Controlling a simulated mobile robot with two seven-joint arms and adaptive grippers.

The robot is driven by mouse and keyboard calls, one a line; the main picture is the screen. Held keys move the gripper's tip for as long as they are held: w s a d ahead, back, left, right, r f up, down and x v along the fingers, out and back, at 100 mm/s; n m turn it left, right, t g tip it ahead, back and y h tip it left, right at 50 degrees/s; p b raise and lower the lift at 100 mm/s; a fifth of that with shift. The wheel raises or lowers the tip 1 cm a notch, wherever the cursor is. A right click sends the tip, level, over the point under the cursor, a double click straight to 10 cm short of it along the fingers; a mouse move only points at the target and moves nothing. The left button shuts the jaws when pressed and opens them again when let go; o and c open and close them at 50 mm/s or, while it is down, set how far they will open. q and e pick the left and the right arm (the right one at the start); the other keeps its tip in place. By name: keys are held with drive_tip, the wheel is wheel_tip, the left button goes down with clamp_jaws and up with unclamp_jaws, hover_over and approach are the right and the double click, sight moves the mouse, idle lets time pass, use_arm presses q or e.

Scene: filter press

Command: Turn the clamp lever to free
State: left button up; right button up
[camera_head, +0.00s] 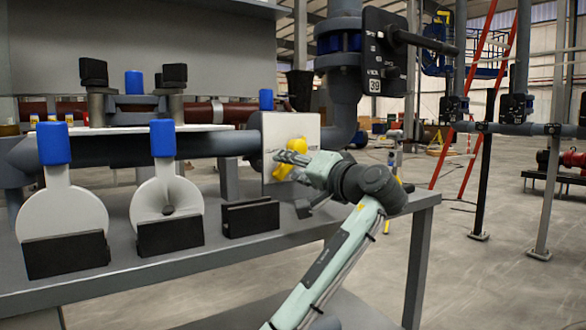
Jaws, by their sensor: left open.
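A yellow lever-like part (297,145) is mounted on a pale square plate (308,130) at the right end of the bench. My left gripper (286,163) is in front of this plate, open, with its fingers overlapping the yellow part. I cannot tell whether they touch it. Part of the yellow part is hidden behind the fingers. A black bar lever (425,41) sticks out to the right from a black marked plate (384,55) higher up. The frames do not show for certain which of the two is the clamp lever. My right gripper is not in view.
Two white round plates with blue tops, a left one (58,212) and a right one (166,208), stand in black holders on the grey bench (200,260). An empty black holder (250,218) stands near my gripper. A thick grey pipe (344,105) rises behind.

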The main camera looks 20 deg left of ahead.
use_arm(q)
clamp_jaws()
drive_tip(key=shift+f, duration=0.1)
idle(0.3)
drive_tip(key=shift+w+d+f+n+b, duration=0.25)
drive_tip(key=shift+n+b, duration=0.15)
drive_tip(key=shift+n, duration=0.35)
drive_tip(key=shift+w+d+f+n+b, duration=0.1)
drive_tip(key=shift+w+f+n+b, duration=0.2)
drive_tip(key=shift+n, duration=0.45)
drive_tip(key=shift+w+d+n+b, duration=0.25)
drive_tip(key=shift+n+b, duration=0.15)
drive_tip(key=shift+n, duration=0.6)
drive_tip(key=shift+w+d+n+b, duration=0.2)
drive_tip(key=shift+n+b, duration=0.15)
drive_tip(key=shift+n, duration=0.65)
unclamp_jaws()
